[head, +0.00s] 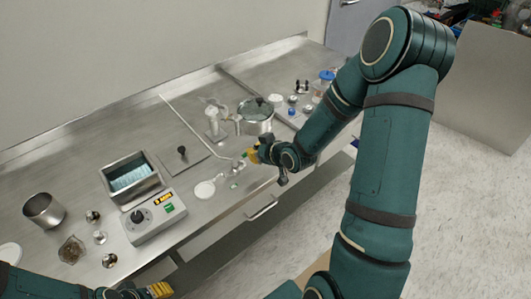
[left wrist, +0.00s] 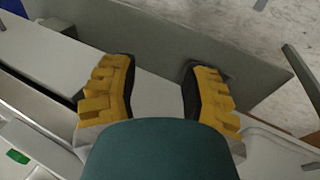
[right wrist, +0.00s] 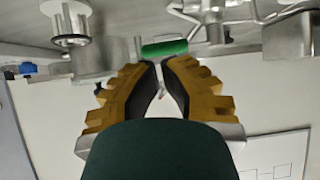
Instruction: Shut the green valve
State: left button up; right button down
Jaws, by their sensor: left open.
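The green valve handle (right wrist: 164,48) is a short green bar in the right wrist view, just beyond my right fingertips. It lies crosswise to the fingers, among metal fittings. My right gripper (right wrist: 159,64) has its yellow fingers close together with a narrow gap. I cannot tell whether they touch the handle. My left gripper (left wrist: 157,78) is open and empty, low at the bench's front edge.
A control box (head: 152,215) and a steel water bath (head: 131,181) stand on the left of the bench (head: 85,150). A steel beaker (head: 43,210) is farther left. Small containers stand at the far right.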

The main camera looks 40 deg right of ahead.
jog(key=shift+x, duration=1.15)
pick_arm(q)
jog(key=shift+d, duration=0.15)
pick_arm(e)
jog(key=shift+w+d+n+y, duration=0.1)
jog(key=shift+n+y, duration=0.2)
pick_arm(q)
jog(key=shift+d, duration=0.25)
